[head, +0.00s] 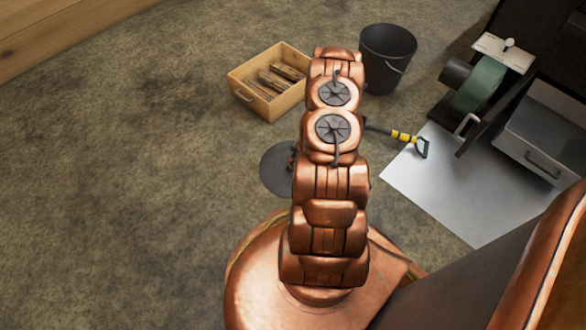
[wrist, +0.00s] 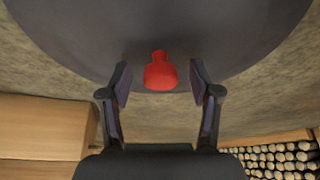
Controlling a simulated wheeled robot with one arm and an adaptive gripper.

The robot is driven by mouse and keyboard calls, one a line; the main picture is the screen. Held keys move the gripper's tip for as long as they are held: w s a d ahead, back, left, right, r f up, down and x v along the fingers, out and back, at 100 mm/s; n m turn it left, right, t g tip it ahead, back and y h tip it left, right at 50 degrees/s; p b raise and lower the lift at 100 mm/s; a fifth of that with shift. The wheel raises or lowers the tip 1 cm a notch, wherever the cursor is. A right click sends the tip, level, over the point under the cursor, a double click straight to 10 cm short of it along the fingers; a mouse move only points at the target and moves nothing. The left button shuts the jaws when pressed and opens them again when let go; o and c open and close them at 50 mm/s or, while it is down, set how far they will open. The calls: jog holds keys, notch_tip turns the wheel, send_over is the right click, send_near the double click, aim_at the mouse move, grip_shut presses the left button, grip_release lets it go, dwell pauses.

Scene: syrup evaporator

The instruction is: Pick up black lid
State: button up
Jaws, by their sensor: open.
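The black lid is a flat, round, dark disc (head: 276,172) on the floor, left of my arm in the head view, which covers part of it. In the wrist view the lid (wrist: 90,40) fills the top of the picture, with a red knob (wrist: 160,74) at the middle. My gripper (wrist: 159,80) is open, with one finger to each side of the knob and a visible gap on both sides. I cannot tell how far the fingertips are from the knob in depth. My arm mostly hides the gripper in the head view.
A wooden crate of firewood (head: 241,89) and a black bucket (head: 388,62) stand beyond the lid. A yellow-and-black handled tool (head: 404,136) lies to the right, near a metal floor sheet (head: 450,190) and machinery with a green part (head: 480,85). Floor at left is clear.

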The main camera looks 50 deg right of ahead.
grip_shut()
dwell(0.4)
